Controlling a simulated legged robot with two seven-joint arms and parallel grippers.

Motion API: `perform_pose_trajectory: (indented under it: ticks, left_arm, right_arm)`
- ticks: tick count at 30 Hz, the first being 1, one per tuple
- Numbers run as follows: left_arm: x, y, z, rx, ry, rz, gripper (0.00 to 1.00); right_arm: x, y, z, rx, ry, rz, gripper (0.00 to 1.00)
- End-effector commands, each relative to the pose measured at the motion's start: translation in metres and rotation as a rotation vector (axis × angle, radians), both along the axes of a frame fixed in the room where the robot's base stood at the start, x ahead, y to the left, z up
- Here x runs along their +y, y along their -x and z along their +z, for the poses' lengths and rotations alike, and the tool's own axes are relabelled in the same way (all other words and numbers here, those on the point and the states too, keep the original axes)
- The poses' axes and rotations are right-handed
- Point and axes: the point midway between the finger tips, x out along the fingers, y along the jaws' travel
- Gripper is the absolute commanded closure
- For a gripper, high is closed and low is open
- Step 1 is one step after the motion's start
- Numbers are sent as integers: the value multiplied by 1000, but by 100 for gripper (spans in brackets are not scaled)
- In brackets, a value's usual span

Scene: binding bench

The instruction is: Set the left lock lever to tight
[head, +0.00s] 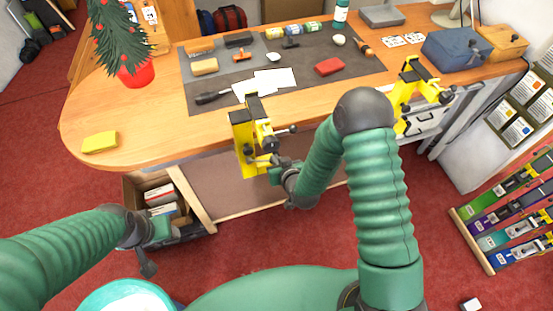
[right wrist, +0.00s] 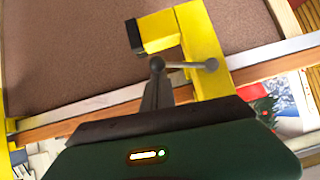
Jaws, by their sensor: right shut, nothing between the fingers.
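The left yellow clamp (head: 242,140) is fixed at the bench's front edge and also fills the top of the right wrist view (right wrist: 205,45). Its lock lever (head: 284,131) is a grey bar with a round knob, sticking out to the right in the head view. In the right wrist view the lever (right wrist: 185,64) lies nearly level across the clamp, with a ball at each end. My right gripper (head: 266,160) is shut and empty just below the lever. Its fingertips (right wrist: 157,85) appear close to the left ball; contact is unclear. My left gripper (head: 147,262) hangs low at left, away from the bench.
The bench (head: 120,125) holds a dark mat (head: 215,92) with tools, a yellow block (head: 100,142) and a small tree (head: 120,40). An open bin (head: 133,190) sits below at left.

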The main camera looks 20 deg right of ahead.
Motion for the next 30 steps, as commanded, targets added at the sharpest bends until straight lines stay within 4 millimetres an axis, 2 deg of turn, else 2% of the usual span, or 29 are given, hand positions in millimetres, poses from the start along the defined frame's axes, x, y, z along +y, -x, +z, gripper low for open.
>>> perform_pose_trajectory:
  ticks: [11,22,30]
  left_arm:
    - [0,0,-16,0,0,0,48]
    - [0,0,-54,0,0,0,48]
    - [0,0,-80,0,0,0,48]
  right_arm:
    - [-3,0,-12,3,-95,-4,100]
    - [-2,0,-42,12,-399,-5,100]
    - [6,0,-63,22,-657,-5,100]
